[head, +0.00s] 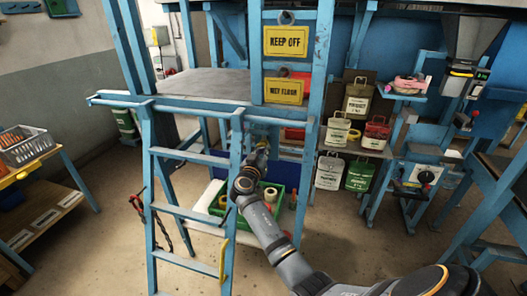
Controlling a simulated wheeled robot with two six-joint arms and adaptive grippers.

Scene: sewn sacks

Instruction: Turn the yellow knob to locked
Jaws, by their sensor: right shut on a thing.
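My right arm reaches up from the bottom right, and its gripper (261,146) is at the blue upright behind the ladder, below the yellow signs. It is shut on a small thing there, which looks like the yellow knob. The jaws and wrist hide most of it, so I cannot tell which way the knob points. My left gripper is not in view.
A blue ladder (190,212) stands just left of my right arm. A green crate (278,212) with rolls sits low behind the arm. A wooden bench (45,205) is at the left.

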